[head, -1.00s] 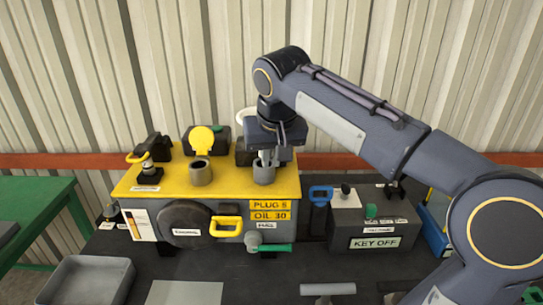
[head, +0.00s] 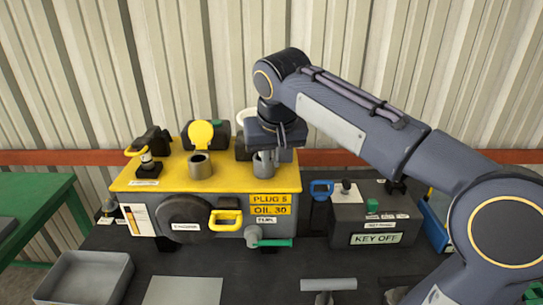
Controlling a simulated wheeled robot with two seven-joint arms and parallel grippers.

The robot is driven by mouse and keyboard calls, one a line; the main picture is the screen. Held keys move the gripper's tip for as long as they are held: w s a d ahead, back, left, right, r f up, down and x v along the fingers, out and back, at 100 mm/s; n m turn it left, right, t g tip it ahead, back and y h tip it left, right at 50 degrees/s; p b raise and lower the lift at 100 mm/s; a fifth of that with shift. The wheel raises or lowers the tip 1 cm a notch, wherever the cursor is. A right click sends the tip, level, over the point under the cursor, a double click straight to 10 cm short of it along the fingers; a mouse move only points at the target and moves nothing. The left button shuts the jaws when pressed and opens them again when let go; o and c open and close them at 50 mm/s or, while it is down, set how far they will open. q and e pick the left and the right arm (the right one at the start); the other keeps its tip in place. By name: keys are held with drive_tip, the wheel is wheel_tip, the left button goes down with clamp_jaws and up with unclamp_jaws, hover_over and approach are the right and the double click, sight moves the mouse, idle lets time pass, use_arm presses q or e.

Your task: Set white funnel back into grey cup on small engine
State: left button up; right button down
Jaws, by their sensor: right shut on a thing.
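The small engine (head: 190,181) has a yellow top and a grey body. A grey cup (head: 263,167) stands on its top at the right, directly below my right gripper (head: 264,152). The gripper points down at the cup's mouth, and its fingertips are partly hidden there. A white curved rim, which looks like the white funnel (head: 243,117), shows behind and left of the gripper. The rest of it is hidden by the wrist. The gripper is shut, seemingly on the funnel; whether the funnel touches the cup cannot be told. My left gripper is not in view.
Another grey cup (head: 200,166) stands left on the engine, before a yellow round cap (head: 201,134). A KEY OFF box (head: 374,228) stands right. A grey tray (head: 87,278) lies front left, near a green table (head: 35,215).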

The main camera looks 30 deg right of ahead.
drive_tip(key=shift+f+b, duration=1.05)
drive_tip(key=shift+f, duration=0.4)
drive_tip(key=shift+f, duration=0.15)
drive_tip(key=c, duration=1.4)
unclamp_jaws()
drive_tip(key=shift+v, duration=3.95)
wheel_tip(320, 180, up, 5)
drive_tip(key=p, duration=0.5)
drive_tip(key=shift+p, duration=0.4)
